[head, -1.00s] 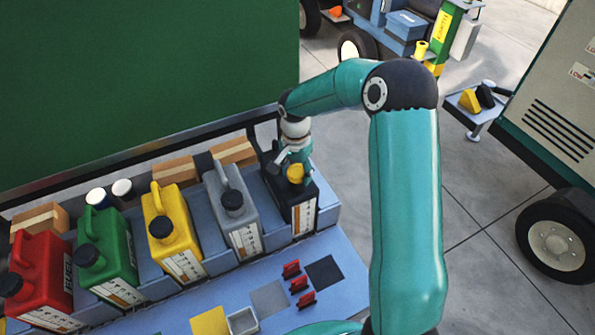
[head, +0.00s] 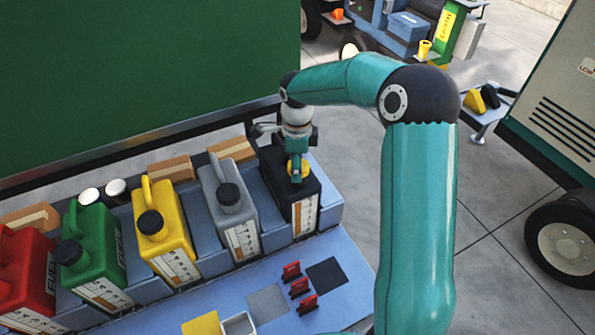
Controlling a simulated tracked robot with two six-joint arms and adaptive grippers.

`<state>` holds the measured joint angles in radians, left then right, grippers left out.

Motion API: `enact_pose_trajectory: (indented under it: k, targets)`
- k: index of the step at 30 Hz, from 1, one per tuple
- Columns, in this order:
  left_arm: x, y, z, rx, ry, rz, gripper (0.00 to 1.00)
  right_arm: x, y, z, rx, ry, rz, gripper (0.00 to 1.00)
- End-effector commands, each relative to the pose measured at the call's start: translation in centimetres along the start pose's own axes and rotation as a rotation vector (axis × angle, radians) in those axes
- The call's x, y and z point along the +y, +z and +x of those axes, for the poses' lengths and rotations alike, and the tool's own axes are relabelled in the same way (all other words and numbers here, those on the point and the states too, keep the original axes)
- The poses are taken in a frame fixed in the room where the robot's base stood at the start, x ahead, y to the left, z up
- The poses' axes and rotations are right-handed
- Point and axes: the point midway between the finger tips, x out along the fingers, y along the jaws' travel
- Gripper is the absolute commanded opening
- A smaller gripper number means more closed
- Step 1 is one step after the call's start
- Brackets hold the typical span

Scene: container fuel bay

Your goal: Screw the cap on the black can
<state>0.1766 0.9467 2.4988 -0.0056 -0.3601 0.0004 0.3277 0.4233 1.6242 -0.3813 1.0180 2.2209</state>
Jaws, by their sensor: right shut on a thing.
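The black can (head: 308,208) stands at the right end of the row of cans, with a white label on its front. A yellow cap (head: 305,170) is at the top of the black can, partly hidden by my right gripper. My right gripper (head: 297,176) reaches down from above and is shut on the yellow cap. Whether the cap sits fully on the neck cannot be told, as the fingers cover the contact. My left gripper is not in view.
Grey (head: 228,205), yellow (head: 163,235), green (head: 94,250) and red (head: 27,275) cans stand to the left in the blue rack. Red clips (head: 299,287) and a small grey tray (head: 238,324) are on the blue shelf in front. A green wall (head: 150,80) rises behind.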

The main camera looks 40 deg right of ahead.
Motion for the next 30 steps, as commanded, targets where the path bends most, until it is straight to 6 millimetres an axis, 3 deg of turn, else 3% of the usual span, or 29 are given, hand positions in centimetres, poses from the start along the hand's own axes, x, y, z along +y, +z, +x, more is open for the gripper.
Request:
enact_pose_trajectory:
  k: [6, 15, 16, 21, 30]
  targets:
    - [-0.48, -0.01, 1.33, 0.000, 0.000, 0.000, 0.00, 0.37, -0.21, 0.35, 0.005, 0.013, 0.292, 0.33]
    - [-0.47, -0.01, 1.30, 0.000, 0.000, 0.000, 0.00, 0.47, -0.18, 0.22, 0.005, 0.016, 0.348, 0.33]
    - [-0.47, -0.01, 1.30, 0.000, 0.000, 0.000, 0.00, 0.48, -0.17, 0.22, 0.005, 0.016, 0.348, 0.58]
    - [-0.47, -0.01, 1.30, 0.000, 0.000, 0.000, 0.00, 0.41, -0.12, 0.20, 0.003, 0.014, 0.346, 0.85]
    - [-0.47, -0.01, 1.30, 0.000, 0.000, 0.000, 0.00, 0.26, -0.07, 0.13, 0.001, 0.009, 0.342, 0.85]
